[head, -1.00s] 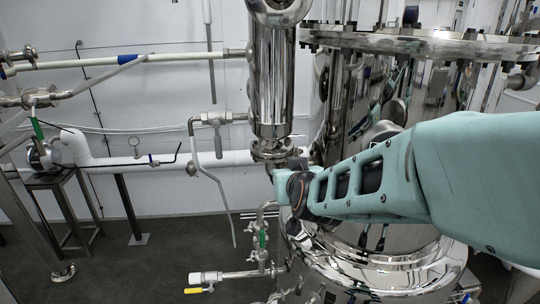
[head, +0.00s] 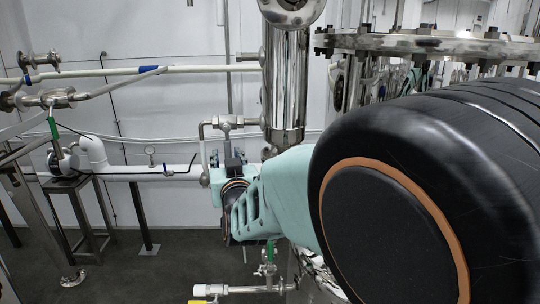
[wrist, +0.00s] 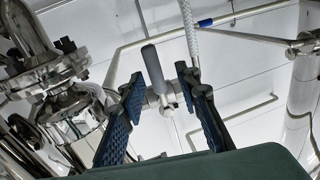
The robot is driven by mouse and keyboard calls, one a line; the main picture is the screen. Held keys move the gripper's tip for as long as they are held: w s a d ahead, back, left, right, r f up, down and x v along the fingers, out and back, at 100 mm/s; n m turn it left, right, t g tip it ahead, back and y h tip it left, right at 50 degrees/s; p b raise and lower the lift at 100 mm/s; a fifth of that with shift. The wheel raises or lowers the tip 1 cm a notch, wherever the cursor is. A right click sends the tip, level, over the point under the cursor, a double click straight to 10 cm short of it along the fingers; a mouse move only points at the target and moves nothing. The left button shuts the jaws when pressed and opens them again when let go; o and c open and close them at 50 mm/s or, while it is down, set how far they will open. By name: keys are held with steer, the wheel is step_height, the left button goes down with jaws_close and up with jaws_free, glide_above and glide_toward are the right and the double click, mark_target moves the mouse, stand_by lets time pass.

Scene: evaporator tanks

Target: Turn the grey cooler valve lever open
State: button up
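The grey lever (wrist: 149,55) shows in the wrist view as a short, rounded grey handle, tilted above its metal valve body. My gripper (wrist: 168,88) is open, with dark blue ridged fingers pointing at the valve. The lever and valve body appear between the fingers; I cannot tell whether a finger touches them. In the head view, my gripper (head: 234,157) is just below the metal valve and pipe (head: 224,122), left of the vertical steel cylinder.
A steel cylinder (head: 286,85) stands close right of my gripper. A large flanged tank (head: 420,45) is behind my arm at right. White pipes (head: 130,172) run along the wall. A yellow-handled valve (head: 208,292) sits below.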

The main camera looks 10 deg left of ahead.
mark_target(228, 153)
steer(key=shift+d+x, duration=0.15)
steer(key=shift+x, duration=0.8)
steer(key=shift+d+x, duration=0.1)
steer(key=shift+x, duration=0.85)
steer(key=shift+w+f, duration=0.1)
steer(key=shift+w, duration=0.05)
jaws_close()
